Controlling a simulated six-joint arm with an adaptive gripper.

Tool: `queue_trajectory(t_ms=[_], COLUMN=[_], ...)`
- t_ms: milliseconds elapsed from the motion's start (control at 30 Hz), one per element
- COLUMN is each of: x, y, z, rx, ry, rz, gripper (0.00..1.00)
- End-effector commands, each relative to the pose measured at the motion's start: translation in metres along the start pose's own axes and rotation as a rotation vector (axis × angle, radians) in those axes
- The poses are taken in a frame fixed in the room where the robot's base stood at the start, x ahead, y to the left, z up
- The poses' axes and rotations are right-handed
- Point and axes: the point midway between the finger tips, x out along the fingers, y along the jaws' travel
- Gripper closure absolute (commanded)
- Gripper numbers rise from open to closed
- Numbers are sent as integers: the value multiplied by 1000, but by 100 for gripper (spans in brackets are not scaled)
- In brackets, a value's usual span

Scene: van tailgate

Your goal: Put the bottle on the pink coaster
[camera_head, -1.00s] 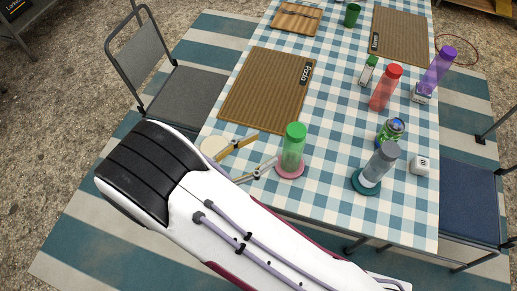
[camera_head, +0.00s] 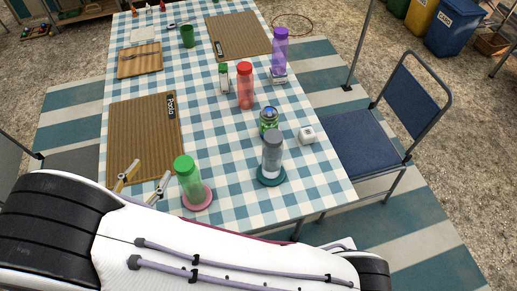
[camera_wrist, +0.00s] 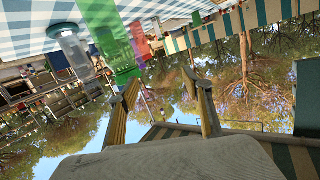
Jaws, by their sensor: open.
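A green translucent bottle (camera_head: 190,182) with a green cap stands upright on the pink coaster (camera_head: 205,200) near the front edge of the table. My gripper (camera_head: 152,168) is open and empty just left of the bottle, its two fingers spread apart. In the wrist view, the picture is upside down: the green bottle (camera_wrist: 106,30) hangs from the top, and its cap shows beyond the left finger. My fingers (camera_wrist: 163,82) have nothing between them there. I cannot tell whether a finger touches the bottle.
A grey-capped bottle (camera_head: 272,155) stands on a teal coaster (camera_head: 271,181) to the right, near a can (camera_head: 268,120) and a white cube (camera_head: 307,135). Red (camera_head: 245,88) and purple (camera_head: 279,52) bottles stand farther back. A brown placemat (camera_head: 143,130) lies behind my gripper.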

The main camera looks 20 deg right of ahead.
Motion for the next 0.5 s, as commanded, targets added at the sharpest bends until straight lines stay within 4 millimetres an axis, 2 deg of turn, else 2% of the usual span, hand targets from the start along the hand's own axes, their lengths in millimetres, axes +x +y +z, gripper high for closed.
queue_trajectory(t_ms=[200,500], x=[33,66], y=[-37,-77], z=[-26,-73], rx=[97,196], ry=[-143,-314], rz=[-100,-266], gripper=[50,50])
